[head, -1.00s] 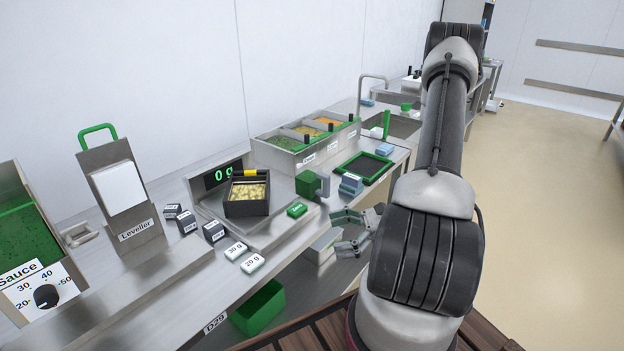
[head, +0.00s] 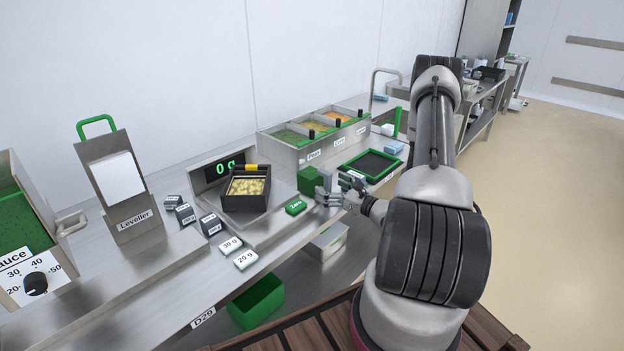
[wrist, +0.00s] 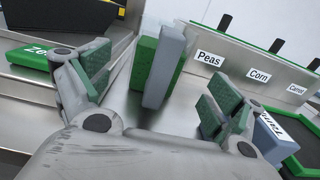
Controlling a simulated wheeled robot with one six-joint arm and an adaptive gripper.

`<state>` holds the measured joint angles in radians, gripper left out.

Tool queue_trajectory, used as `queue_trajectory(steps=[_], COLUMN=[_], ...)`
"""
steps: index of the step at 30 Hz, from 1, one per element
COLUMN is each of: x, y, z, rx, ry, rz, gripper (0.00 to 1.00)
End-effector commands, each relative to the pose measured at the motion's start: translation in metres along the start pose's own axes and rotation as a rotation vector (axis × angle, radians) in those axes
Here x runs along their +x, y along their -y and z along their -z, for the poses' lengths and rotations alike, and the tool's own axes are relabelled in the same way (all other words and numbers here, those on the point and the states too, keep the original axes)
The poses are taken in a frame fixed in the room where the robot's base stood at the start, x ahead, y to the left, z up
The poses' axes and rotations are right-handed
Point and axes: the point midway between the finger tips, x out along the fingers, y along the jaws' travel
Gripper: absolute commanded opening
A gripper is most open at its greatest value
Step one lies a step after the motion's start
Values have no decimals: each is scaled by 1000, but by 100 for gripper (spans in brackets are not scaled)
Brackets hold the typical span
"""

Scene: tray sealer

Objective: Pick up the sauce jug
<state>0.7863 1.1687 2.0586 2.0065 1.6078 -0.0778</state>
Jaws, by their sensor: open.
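I cannot surely make out a sauce jug. A green block with a grey upright slab on its side (head: 311,180) stands on the steel counter, right of the scale; it may be the jug. In the wrist view this green and grey piece (wrist: 155,70) stands ahead, between the directions of my two fingers. My gripper (head: 343,191) is open and empty, just right of the block in the head view. In the wrist view my gripper's green-padded fingers (wrist: 158,92) are spread wide.
A black tray of yellowish pieces (head: 246,206) sits on the scale. A green Zero button (head: 295,207) is near the block. Bins labelled Peas and Corn (head: 315,153) stand behind. A green-framed black mat (head: 371,164) lies right. A sauce dispenser (head: 16,284) is far left.

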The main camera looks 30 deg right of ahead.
Motion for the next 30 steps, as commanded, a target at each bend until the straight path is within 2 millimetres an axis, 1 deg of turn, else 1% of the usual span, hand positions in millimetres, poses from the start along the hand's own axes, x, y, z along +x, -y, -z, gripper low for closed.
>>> queue_trajectory(steps=[5, 9, 13, 16, 21, 23, 24, 26, 30], x=[15, 38, 53, 58, 58, 58, 58, 58, 57], y=[0, -1, -1, 0, 0, 0, 0, 0, 0], z=[0, 0, 0, 0, 0, 0, 0, 0, 0], rx=[-1, -2, -1, -1, 0, 0, 0, 0, 0], ry=[-1, 0, 0, 0, -1, -1, -1, -1, -1], rz=[-2, -5, -3, -1, 0, -1, -1, -1, -1], gripper=[93, 93, 93, 93, 93, 84, 76, 66, 40])
